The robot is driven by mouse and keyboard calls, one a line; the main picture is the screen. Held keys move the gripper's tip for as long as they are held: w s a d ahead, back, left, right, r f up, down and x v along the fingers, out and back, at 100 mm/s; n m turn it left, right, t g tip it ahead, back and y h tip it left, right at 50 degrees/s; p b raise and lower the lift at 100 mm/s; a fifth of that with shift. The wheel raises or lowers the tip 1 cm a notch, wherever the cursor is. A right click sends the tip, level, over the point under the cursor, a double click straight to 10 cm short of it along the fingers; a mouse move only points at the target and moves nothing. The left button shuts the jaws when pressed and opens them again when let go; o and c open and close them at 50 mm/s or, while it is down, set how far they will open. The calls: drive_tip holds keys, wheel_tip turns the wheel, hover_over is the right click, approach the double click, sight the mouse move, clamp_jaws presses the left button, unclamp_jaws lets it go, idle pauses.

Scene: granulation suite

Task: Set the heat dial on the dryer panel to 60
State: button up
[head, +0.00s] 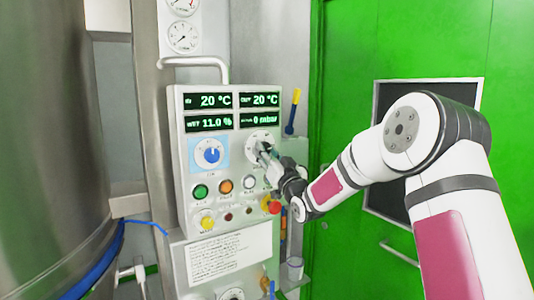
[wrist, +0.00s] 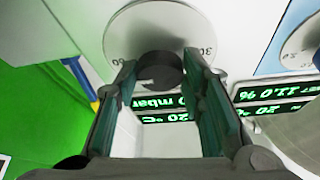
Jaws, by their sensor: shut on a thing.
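The dryer panel (head: 186,222) is a light box with green readouts and two round dials. My gripper (head: 266,156) is at the right dial (head: 253,136) and covers part of it. In the wrist view, my gripper (wrist: 160,68) has its fingers on both sides of the dark knob (wrist: 160,70), shut on it. The knob's pale dial face (wrist: 150,30) is seen upside down, with a 30 at its right edge and what looks like 60 at its left. A short pale mark shows on the knob's left part. The dial's name is not readable.
The left dial (head: 209,154) has a blue knob. Lit buttons, including a green one (head: 200,191) and a red one (head: 274,207), sit below the dials. A metal handle (head: 195,62) sticks out above. A large steel vessel (head: 50,130) stands left.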

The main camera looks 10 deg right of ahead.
drive_tip(key=o, duration=1.1)
drive_tip(key=shift+o, duration=0.2)
drive_tip(key=v, duration=1.2)
drive_tip(key=shift+a, duration=0.1)
